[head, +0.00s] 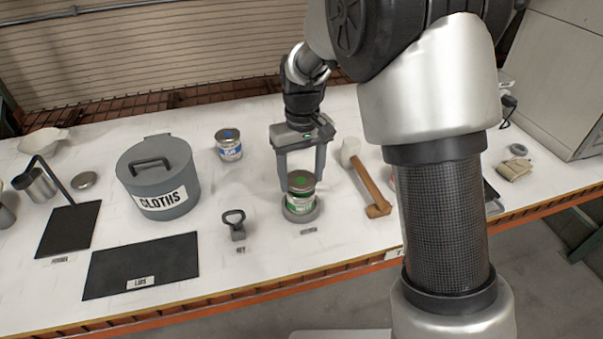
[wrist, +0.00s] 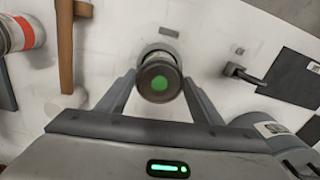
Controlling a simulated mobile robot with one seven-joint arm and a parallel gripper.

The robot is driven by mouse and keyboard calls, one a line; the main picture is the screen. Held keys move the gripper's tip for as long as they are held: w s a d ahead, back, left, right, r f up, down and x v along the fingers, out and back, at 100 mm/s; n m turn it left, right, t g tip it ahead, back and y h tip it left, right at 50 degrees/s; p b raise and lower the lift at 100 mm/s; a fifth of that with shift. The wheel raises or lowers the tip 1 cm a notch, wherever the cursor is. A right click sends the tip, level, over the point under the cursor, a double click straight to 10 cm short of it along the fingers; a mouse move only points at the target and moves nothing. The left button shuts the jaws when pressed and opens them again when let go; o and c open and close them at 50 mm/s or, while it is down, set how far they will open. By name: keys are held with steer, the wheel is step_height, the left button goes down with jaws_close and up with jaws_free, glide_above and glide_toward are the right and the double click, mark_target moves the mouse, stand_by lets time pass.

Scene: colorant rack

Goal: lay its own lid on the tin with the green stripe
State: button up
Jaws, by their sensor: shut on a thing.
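A dark round lid with a green dot (head: 302,179) is between the fingertips of my gripper (head: 302,188). My gripper is shut on the lid's rim. The tin with the green stripe (head: 299,201) stands upright directly under it, in a grey round holder (head: 300,215). In the wrist view the lid (wrist: 160,84) sits between the two fingers and covers most of the tin. The lid looks level and lined up over the tin. I cannot tell whether it touches the rim or hovers just above.
A blue-marked tin (head: 229,150) stands behind to the left. A mallet (head: 364,180) lies to the right. A small key tool (head: 235,225) lies to the left. The grey cloths bin (head: 158,178) is further left, and the dark lids mat (head: 140,263) is bare.

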steer(key=shift+f+b, duration=0.45)
steer(key=shift+f, duration=0.3)
stand_by(0.3)
steer(key=o, duration=1.1)
steer(key=shift+r, duration=0.1)
step_height(320, 180, up, 17)
steer(key=p, duration=0.1)
steer(key=s+d+r+m+t+p, duration=0.2)
steer(key=s+d+r+t, duration=0.1)
steer(key=s+d+r, duration=0.7)
steer(key=s+d+f+m+t, duration=0.1)
steer(key=s, duration=0.3)
steer(key=s+d+f+p, duration=0.1)
steer(key=s+f, duration=0.1)
steer(key=s, duration=0.2)
steer(key=s+d+f+m+t, duration=0.1)
steer(key=s+d+f, duration=0.1)
steer(key=s, duration=0.2)
steer(key=shift+s+d+m+t, duration=0.1)
steer(key=shift+s+m+t, duration=0.2)
